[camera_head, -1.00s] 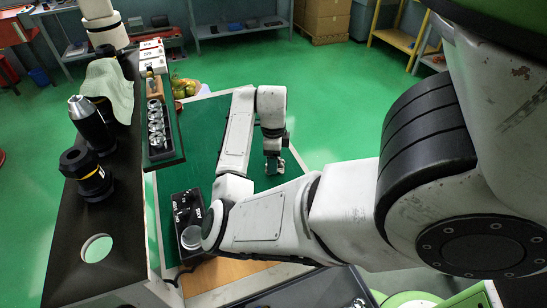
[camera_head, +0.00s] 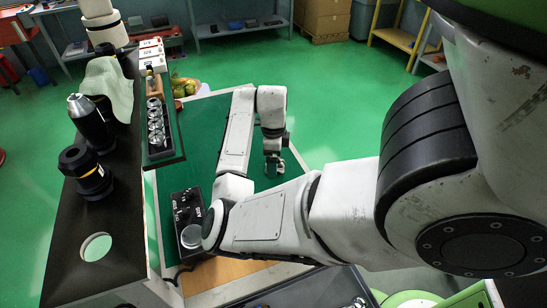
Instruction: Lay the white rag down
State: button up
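A pale white-green rag (camera_head: 110,84) hangs draped over something on the black shelf at the upper left, its lower part falling over the shelf's edge. What it covers is hidden. My gripper (camera_head: 274,168) points down over the green mat at the centre, far to the right of the rag and apart from it. The fingers are small and partly dark; I cannot make out whether they are apart or closed. No rag shows at the gripper.
Black tool holders (camera_head: 86,172) stand on the black shelf (camera_head: 75,235), which has a round hole. A tray of metal collets (camera_head: 156,128) and white boxes (camera_head: 151,57) sit beside it. A black box (camera_head: 187,215) is on the green mat (camera_head: 190,160). The mat's middle looks clear.

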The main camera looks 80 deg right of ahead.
notch_tip(320, 180, up, 11)
dwell(0.5)
jog(key=shift+f, duration=0.15)
